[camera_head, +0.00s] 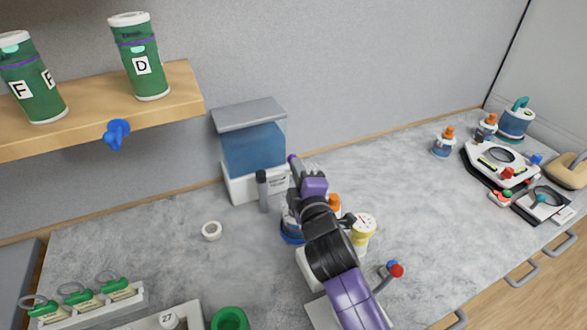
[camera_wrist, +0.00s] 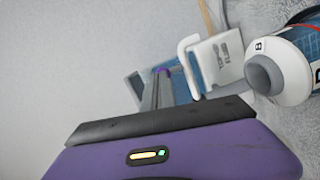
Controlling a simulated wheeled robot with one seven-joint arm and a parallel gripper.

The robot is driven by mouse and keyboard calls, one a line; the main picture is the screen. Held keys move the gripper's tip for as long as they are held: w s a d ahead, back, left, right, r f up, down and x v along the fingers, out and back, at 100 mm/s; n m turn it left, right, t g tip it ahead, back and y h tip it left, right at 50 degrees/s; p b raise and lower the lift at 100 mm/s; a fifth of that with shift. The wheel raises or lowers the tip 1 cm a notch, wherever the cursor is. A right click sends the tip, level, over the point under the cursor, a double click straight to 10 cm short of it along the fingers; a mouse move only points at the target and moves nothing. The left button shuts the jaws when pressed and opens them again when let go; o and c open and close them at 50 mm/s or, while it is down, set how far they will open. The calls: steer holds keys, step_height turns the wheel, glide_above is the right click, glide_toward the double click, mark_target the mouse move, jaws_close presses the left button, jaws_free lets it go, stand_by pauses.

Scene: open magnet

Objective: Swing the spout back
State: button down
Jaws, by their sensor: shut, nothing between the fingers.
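A blue tank with a grey lid (camera_head: 250,140) and a white labelled base stands against the wall. The tank also shows tilted in the wrist view, with its white labelled part (camera_wrist: 215,62). An upright grey piece with a dark top (camera_head: 263,190) stands at the tank's front. I cannot tell for sure which part is the spout. My gripper (camera_head: 293,160) is shut and empty, and overlaps the tank's right edge in the head view. In the wrist view its fingers (camera_wrist: 158,88) are together in front of the tank; contact cannot be told.
A blue-and-white bottle (camera_wrist: 280,75) is close on the right in the wrist view. My arm partly hides a yellow-and-white gauge (camera_head: 363,226) and other items. A white ring (camera_head: 212,231) lies left. A shelf (camera_head: 185,90) holds green canisters. The counter's right middle is clear.

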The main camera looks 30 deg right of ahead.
steer(key=shift+w+d+r+p, duration=0.1)
steer(key=shift+w+d+p, duration=0.2)
steer(key=shift+w+d, duration=0.45)
steer(key=shift+w+r, duration=0.1)
steer(key=shift+w, duration=0.1)
